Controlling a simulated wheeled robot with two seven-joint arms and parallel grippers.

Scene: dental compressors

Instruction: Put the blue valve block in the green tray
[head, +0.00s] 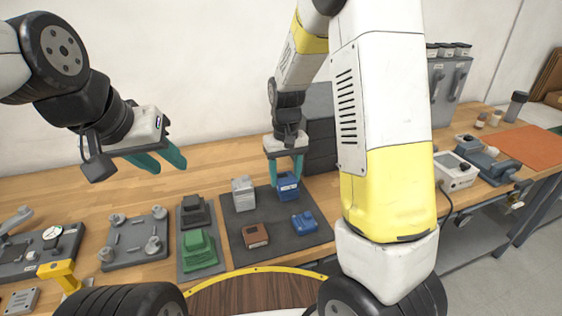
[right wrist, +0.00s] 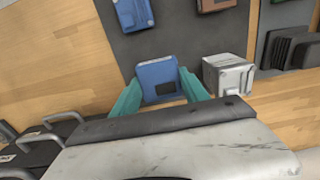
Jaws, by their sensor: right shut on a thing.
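My right gripper (head: 285,168) has its teal fingers on both sides of a blue block (head: 287,186) at the back right of a dark mat. The right wrist view shows this blue block (right wrist: 160,80) between the fingertips (right wrist: 160,92); I cannot tell whether it touches the mat. A second, lower blue part (head: 304,222) lies nearer the front of the mat. A green stepped piece (head: 199,250), the only green thing resembling the tray, sits on a grey plate left of the mat. My left gripper (head: 160,160) is open and empty, above the table at the left.
The dark mat (head: 240,262) also holds a silver block (head: 243,193) and a brown block (head: 255,236). A black piece (head: 195,211) sits behind the green one. A grey fixture plate (head: 135,240) stands further left. Dark boxes (head: 320,145) stand behind the right gripper.

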